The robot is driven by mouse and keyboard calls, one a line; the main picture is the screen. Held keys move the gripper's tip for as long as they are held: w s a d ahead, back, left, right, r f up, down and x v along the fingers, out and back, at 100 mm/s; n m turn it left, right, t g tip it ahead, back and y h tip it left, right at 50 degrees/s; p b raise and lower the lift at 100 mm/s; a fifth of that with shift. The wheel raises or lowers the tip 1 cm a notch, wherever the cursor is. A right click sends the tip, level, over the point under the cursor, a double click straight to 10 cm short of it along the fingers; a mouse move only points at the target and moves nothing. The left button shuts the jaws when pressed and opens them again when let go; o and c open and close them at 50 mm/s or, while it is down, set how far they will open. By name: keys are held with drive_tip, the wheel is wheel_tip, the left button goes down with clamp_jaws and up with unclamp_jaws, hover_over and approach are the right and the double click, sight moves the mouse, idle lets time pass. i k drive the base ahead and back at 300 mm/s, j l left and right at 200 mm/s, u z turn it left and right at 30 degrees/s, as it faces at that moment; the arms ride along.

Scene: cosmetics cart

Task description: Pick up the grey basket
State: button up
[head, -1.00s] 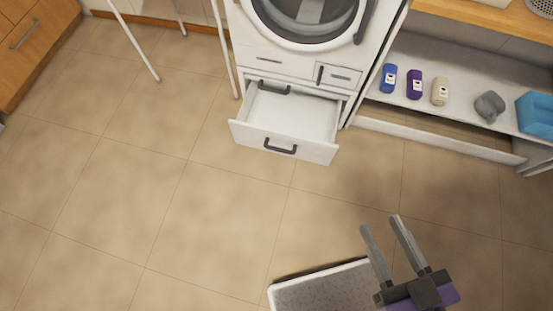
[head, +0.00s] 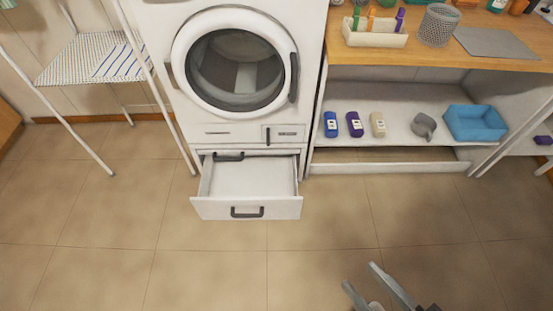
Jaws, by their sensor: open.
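A grey mesh basket (head: 437,25), round and cup-like, stands upright on the wooden counter (head: 400,66) at the upper right of the head view. My gripper (head: 361,277) is at the bottom edge, low over the floor. Its two fingers are apart with nothing between them. It is well below and in front of the basket, not touching it. The rest of my gripper is cut off by the frame edge.
A pale holder (head: 375,40) with coloured items stands left of the basket, a flat grey sheet (head: 500,42) right of it. Below, a shelf holds bottles, a grey item (head: 424,125) and a blue bin (head: 476,123). The washer's drawer (head: 245,208) sticks out. The foreground floor is clear.

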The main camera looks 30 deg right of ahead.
sight(435, 29)
drive_tip(key=z, duration=1.3)
drive_tip(key=i+l+u, duration=0.35)
drive_tip(key=i+l, duration=0.25)
drive_tip(key=l, duration=0.1)
